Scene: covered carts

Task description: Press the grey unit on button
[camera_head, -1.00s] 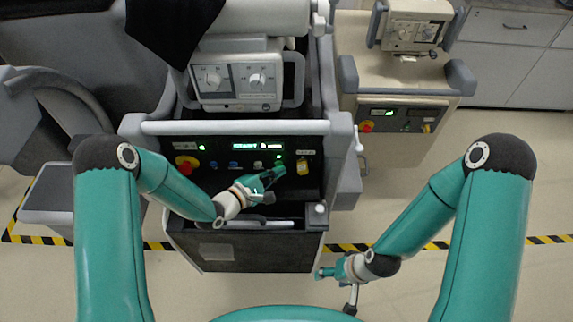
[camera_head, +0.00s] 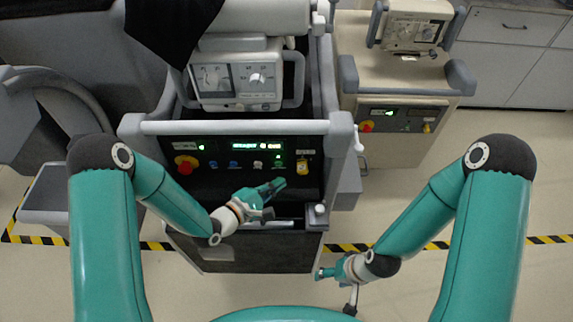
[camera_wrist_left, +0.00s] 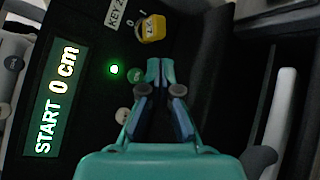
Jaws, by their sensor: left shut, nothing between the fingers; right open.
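The grey unit (camera_head: 235,127) is the cart in front of me. Its dark panel has a lit display (camera_head: 257,146), which reads "START 0 cm" in the left wrist view (camera_wrist_left: 52,100). A green round button (camera_head: 278,163) sits left of a yellow key tag (camera_head: 302,168); it also shows in the left wrist view (camera_wrist_left: 135,66), beside a lit green lamp (camera_wrist_left: 114,69). My left gripper (camera_head: 279,184) is shut and empty, just below the green button and apart from it in the head view. My right gripper (camera_head: 320,273) is open, low and right of the cart.
A red stop knob (camera_head: 186,165) on a yellow base and several smaller buttons share the panel. A light bar (camera_head: 235,128) runs above it. A beige cart (camera_head: 395,85) stands to the right. The floor (camera_head: 480,200) between the beige cart and my right arm is clear.

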